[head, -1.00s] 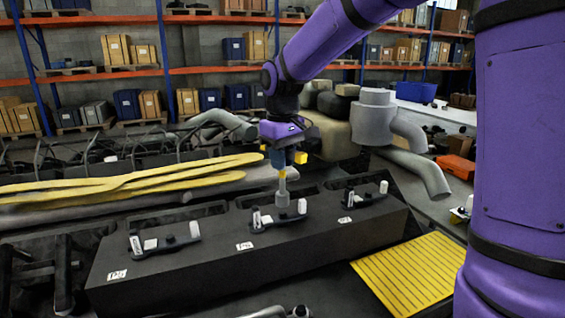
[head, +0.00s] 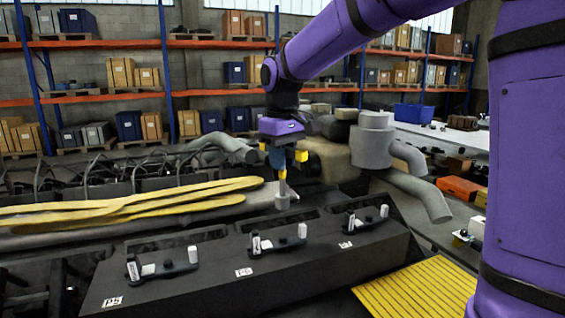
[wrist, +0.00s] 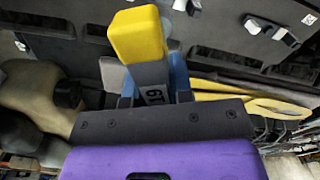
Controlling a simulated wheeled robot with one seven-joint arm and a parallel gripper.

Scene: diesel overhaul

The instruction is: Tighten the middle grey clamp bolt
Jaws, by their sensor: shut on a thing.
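A dark block (head: 215,281) carries three clamps in a row. The middle clamp (head: 278,242) is dark with pale upright ends and a small bolt head near its centre. My gripper (head: 278,150) is shut on a blue-grey driver tool with a yellow band and a grey socket tip (head: 286,199). The tool points down. Its tip shows above the middle clamp and apart from its bolt.
The left clamp (head: 162,266) and right clamp (head: 366,219) flank the middle one. Yellow bars (head: 110,210) lie behind the block at left. A yellow ribbed plate (head: 420,293) lies at front right.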

